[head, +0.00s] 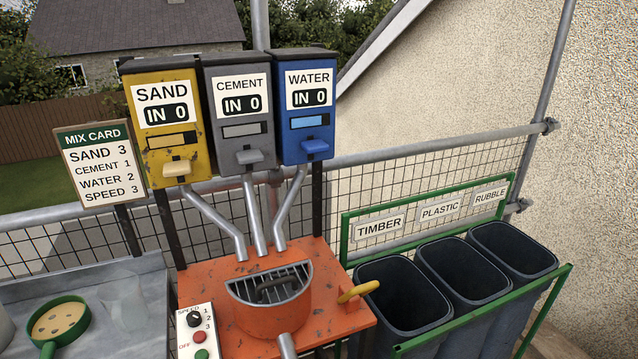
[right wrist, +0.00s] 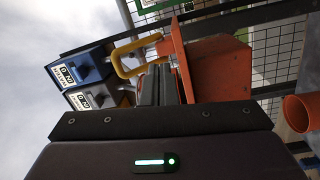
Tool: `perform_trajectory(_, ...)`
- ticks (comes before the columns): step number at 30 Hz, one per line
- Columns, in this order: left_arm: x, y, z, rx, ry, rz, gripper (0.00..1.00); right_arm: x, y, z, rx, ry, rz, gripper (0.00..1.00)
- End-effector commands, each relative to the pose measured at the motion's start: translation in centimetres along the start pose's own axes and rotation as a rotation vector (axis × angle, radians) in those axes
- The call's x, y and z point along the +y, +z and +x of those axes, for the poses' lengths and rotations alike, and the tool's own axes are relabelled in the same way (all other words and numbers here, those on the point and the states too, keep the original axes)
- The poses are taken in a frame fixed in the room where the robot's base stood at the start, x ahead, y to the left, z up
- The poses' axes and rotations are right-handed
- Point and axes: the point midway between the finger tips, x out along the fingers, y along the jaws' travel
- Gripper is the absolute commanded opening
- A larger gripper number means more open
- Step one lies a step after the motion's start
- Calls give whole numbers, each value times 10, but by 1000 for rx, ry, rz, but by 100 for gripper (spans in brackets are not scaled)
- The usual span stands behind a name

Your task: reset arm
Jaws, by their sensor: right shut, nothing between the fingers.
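My right gripper (right wrist: 158,72) shows in the right wrist view with its dark fingers together and nothing between them. The yellow handle (right wrist: 128,60) of the orange mixer (right wrist: 208,68) appears just beyond the fingertips; I cannot tell the gap between them. In the head view the mixer (head: 270,318) stands in the middle, with its yellow handle (head: 358,292) on its right side. Neither gripper shows in the head view, and my left gripper is in no view.
Sand (head: 165,125), cement (head: 240,112) and water (head: 307,105) dispensers, each reading IN 0, stand above the mixer. A mix card (head: 98,165) is at left. Dark bins (head: 405,300) stand at right. A green-rimmed sieve (head: 60,320) lies at lower left.

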Motion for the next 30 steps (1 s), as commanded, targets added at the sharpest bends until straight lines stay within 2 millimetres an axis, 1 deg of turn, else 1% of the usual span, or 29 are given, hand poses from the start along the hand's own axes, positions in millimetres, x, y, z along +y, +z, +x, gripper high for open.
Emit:
perform_trajectory(1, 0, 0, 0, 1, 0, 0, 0, -34, 16, -10, -58, -86, 69, 0)
perform_trajectory(2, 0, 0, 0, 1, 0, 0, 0, -55, 25, -18, -96, -139, 115, 0)
perform_trajectory(3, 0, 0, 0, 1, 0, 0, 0, -82, 35, -29, -148, -207, 181, 0)
perform_trajectory(5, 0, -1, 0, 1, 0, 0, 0, -121, 49, -50, -233, -305, 278, 0)
perform_trajectory(6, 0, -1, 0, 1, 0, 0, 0, -146, 57, -66, -291, -367, 341, 0)
perform_trajectory(8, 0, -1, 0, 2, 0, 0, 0, -183, 65, -93, -386, -456, 437, 0)
perform_trajectory(9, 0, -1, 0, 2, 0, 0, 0, -206, 68, -113, -450, -513, 500, 0)
perform_trajectory(11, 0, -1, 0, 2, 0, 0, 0, -239, 71, -145, -553, -594, 593, 0)
perform_trajectory(12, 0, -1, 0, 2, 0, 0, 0, -260, 70, -168, -623, -646, 653, 0)
perform_trajectory(14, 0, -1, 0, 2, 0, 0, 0, -288, 66, -205, -732, -720, 740, 0)
perform_trajectory(15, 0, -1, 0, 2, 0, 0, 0, -306, 62, -230, -807, -766, 794, 0)
perform_trajectory(17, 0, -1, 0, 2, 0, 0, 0, -327, 52, -266, -915, -829, 870, 0)
perform_trajectory(18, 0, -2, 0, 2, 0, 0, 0, -339, 45, -288, -982, -866, 912, 0)
perform_trajectory(21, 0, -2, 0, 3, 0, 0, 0, -360, 27, -336, -1129, -938, 997, 0)
perform_trajectory(22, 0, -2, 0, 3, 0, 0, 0, -364, 22, -347, -1165, -955, 1017, 0)
perform_trajectory(24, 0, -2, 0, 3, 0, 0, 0, -370, 13, -368, -1231, -984, 1048, 0)
perform_trajectory(26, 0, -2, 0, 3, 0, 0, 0, -374, 7, -379, -1268, -999, 1067, 0)
perform_trajectory(28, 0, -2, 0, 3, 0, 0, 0, -376, 3, -386, -1292, -1010, 1078, 0)
perform_trajectory(30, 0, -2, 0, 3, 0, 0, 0, -376, 3, -387, -1294, -1010, 1079, 0)
